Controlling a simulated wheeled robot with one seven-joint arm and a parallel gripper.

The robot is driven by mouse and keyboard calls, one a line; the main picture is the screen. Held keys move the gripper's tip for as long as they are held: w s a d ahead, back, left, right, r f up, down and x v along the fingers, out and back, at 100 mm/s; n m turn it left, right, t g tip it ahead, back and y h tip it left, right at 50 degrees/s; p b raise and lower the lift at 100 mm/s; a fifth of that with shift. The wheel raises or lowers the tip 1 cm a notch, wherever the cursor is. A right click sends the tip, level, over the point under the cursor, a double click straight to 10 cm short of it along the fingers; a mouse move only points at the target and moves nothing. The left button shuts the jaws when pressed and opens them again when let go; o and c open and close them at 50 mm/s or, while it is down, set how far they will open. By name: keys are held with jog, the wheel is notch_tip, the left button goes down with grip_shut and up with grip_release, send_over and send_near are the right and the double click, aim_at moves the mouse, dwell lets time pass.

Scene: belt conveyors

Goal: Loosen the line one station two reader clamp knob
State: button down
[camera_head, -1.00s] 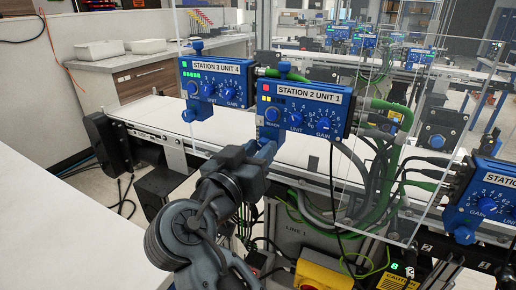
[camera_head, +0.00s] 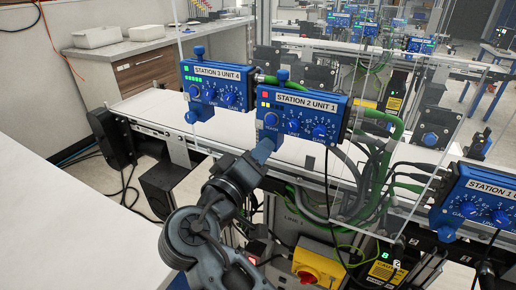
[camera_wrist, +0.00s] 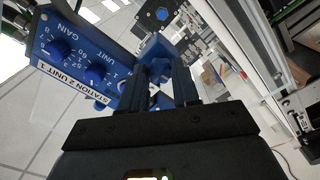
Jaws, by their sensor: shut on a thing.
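The station 2 unit 1 reader (camera_head: 335,116) is a blue box with a white label, UNIT and GAIN dials and a small red light. It also shows at the upper left of the wrist view (camera_wrist: 85,70). A blue knob (camera_head: 283,76) stands on its top. My gripper (camera_head: 264,148) is at the reader's lower left corner, below the READY dial. In the wrist view, my gripper (camera_wrist: 170,76) is shut on the blue clamp knob (camera_wrist: 159,67) there. The fingers hide most of this knob, so its turn cannot be told.
The station 3 unit 4 reader (camera_head: 215,86) hangs close on the left, with green lights. A station 1 reader (camera_head: 485,203) is at the right edge. Clear panels, green hoses (camera_head: 378,165) and dark cables lie right of my gripper. A white belt (camera_head: 160,112) runs behind.

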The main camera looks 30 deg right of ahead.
jog(key=shift+r, duration=0.1)
dwell(0.3)
jog(key=c, duration=0.8)
grip_release()
jog(key=shift+a, duration=0.15)
jog(key=shift+b+v, duration=0.9)
jog(key=shift+v, duration=2.9)
